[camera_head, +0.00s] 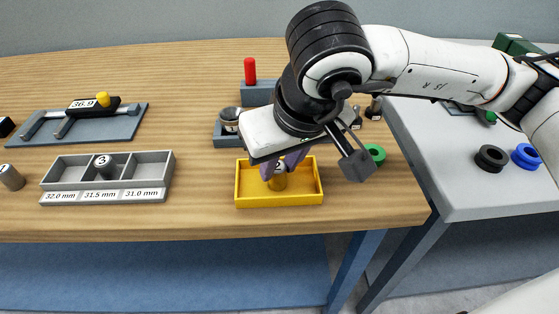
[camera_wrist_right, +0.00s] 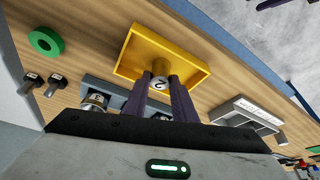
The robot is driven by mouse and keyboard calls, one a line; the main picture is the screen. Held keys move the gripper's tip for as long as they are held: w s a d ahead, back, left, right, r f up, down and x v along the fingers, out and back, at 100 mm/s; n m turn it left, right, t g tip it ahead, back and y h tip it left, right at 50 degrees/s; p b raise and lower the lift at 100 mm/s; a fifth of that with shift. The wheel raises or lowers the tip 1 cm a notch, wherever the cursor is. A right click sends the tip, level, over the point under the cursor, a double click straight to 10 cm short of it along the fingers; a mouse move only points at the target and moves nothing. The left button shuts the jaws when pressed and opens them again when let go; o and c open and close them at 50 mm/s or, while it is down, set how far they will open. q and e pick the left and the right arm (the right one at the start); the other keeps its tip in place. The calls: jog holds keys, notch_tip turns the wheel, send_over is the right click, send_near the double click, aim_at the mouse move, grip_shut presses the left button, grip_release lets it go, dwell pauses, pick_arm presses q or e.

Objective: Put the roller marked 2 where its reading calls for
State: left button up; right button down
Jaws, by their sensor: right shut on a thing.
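The roller marked 2 (camera_head: 277,182) is a short brass-coloured cylinder upright in the yellow tray (camera_head: 245,205). My right gripper (camera_head: 281,165) reaches down into the tray and is shut on it. In the right wrist view the roller's top (camera_wrist_right: 160,82) shows its 2 between the dark fingers (camera_wrist_right: 161,98). The grey three-part rack (camera_head: 60,182) is labelled 32.0, 31.5 and 31.0 mm from left to right. The gauge (camera_head: 93,107) reads 36.9. My left gripper is not in view.
Roller 1 (camera_head: 11,178) stands at the far left. Wood between rack and tray is clear.

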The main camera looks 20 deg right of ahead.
jog(key=shift+f+b, duration=0.25)
jog(key=shift+b, duration=0.1)
jog(key=c, duration=1.5)
grip_release()
jog(key=shift+r, duration=0.1)
jog(key=shift+o, duration=0.2)
jog(key=shift+r+p, duration=0.25)
jog(key=shift+p, duration=0.15)
jog(key=v, duration=1.1)
jog(key=shift+s+r, duration=0.25)
jog(key=shift+r, duration=0.1)
jog(key=shift+p, duration=0.3)
